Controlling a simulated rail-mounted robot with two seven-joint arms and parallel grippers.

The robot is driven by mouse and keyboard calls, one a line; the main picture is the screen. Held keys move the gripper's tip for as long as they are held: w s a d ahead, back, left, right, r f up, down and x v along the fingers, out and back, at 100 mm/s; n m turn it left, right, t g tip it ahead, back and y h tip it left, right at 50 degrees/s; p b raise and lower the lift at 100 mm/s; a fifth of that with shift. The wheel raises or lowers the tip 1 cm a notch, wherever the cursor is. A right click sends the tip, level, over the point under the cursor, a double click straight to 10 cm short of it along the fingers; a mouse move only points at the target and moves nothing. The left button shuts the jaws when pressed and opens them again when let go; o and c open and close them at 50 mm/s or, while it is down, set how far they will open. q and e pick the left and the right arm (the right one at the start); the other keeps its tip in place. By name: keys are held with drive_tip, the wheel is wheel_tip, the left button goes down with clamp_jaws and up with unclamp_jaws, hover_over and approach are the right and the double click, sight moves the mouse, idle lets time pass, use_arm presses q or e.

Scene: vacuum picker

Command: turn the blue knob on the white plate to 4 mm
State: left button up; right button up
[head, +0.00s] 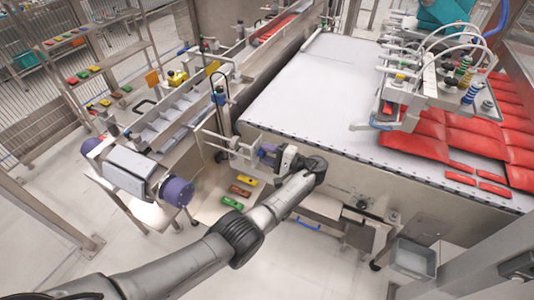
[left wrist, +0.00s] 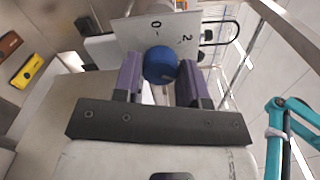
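In the left wrist view the blue knob (left wrist: 160,65) sits between the two purple fingers of my left gripper (left wrist: 160,70). The fingers flank it closely on both sides and appear to touch it. Behind the knob is the white plate (left wrist: 128,33), tilted in the picture, with the marks 0 and 2 showing. A pointer on the knob cannot be made out, so its setting is unclear. In the head view my left gripper (head: 268,154) is at the near left corner of the big white table; the knob is hidden there. My right gripper is not in view.
The white-topped table (head: 310,85) carries red packs (head: 480,142) at right. A white part with purple ends (head: 130,168) stands left. A grey bin (head: 413,260) is at lower right.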

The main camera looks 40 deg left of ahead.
use_arm(q)
drive_tip(key=o, duration=0.3)
drive_tip(key=shift+o, duration=0.2)
drive_tip(key=shift+d, duration=0.15)
drive_tip(key=b+v, duration=0.7)
drive_tip(key=v, duration=0.6)
drive_tip(key=shift+w+d, duration=0.15)
drive_tip(key=shift+d, duration=0.1)
